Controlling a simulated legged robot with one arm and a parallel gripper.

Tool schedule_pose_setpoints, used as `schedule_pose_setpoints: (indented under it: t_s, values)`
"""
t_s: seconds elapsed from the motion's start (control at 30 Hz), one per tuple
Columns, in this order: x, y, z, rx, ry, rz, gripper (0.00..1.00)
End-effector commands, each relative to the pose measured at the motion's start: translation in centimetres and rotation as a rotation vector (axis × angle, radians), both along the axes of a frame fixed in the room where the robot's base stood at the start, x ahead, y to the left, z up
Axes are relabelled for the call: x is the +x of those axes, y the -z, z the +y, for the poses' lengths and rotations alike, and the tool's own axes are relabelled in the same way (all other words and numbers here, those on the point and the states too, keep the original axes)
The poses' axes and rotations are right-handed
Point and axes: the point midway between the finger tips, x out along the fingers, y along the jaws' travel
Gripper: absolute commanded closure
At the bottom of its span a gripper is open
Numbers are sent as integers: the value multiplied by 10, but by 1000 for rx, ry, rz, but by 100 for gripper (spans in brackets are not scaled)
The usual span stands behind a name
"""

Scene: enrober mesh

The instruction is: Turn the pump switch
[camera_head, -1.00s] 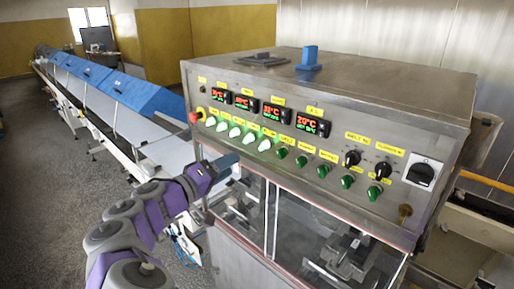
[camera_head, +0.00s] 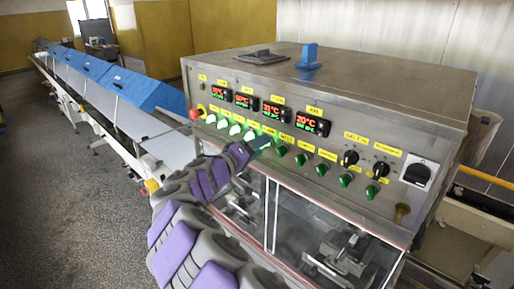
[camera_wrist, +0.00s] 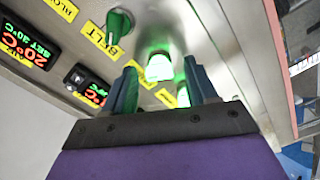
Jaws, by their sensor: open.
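The control panel (camera_head: 300,135) has a row of green switches, several lit at left and the rest dark at right. The word pump cannot be read for sure on any label, so I cannot tell which is the pump switch. My gripper (camera_head: 261,144) is at the panel, at the right end of the lit switches. In the wrist view my gripper (camera_wrist: 161,76) is open, and a lit green switch (camera_wrist: 158,68) shows between its blue fingers. Contact cannot be told. A dark switch labelled BELT (camera_wrist: 119,24) is beside it. Another lit switch is partly hidden below.
Red temperature displays (camera_head: 272,111) sit above the switches. Clear guards (camera_head: 310,225) lie below. A conveyor with blue covers (camera_head: 140,88) runs back left.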

Motion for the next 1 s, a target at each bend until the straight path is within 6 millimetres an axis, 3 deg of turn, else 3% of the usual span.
schedule_pose_setpoints:
  t_s: [0.07,0.67,1.0]
  values:
    - [0,0,1,-1,-1,0,43]
    - [1,3,0,1,1,4,99]
    - [2,4,-1,-40,3,41,99]
